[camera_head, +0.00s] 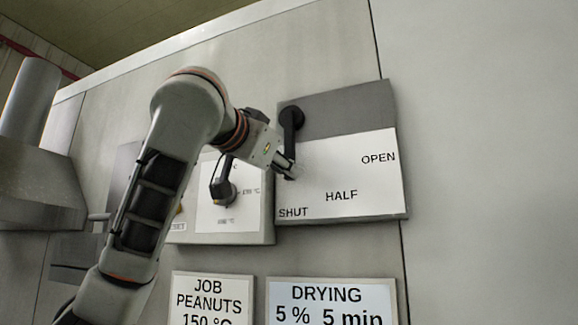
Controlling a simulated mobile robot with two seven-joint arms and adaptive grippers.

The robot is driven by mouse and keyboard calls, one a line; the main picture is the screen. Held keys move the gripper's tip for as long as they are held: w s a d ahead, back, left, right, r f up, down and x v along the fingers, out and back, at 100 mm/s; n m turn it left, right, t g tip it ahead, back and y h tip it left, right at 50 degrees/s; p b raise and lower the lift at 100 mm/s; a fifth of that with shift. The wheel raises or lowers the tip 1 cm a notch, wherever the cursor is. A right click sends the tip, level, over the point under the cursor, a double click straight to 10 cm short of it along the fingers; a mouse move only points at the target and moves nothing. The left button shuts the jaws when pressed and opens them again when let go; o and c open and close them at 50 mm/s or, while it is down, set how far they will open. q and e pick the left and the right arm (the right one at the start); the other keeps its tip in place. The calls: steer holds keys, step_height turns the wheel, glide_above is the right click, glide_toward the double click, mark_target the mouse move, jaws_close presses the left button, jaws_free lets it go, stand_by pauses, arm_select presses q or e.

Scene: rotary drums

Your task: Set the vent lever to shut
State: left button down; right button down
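The vent lever (292,122) is a black arm on the panel with the printed words OPEN, HALF and SHUT (350,180). It hangs from its pivot at the panel's upper left and points nearly straight down, roughly toward the word SHUT at the lower left. My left gripper (289,168) comes in from the left, with its fingertips at the lever's lower end. The fingers overlap that end, so I cannot tell whether they grip it or only touch it. My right gripper is not in view.
A temperature dial (247,218) with a black knob (222,191) sits just left of the vent panel, partly behind my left arm. Below are a JOB PEANUTS card (211,285) and a DRYING card (331,286). The wall to the right is bare.

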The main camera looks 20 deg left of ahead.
arm_select(q)
steer(key=shift+a+r, duration=0.1)
steer(key=shift+a, duration=0.05)
steer(key=c, duration=1.7)
jaws_free()
steer(key=s, duration=1.2)
steer(key=shift+a, duration=0.4)
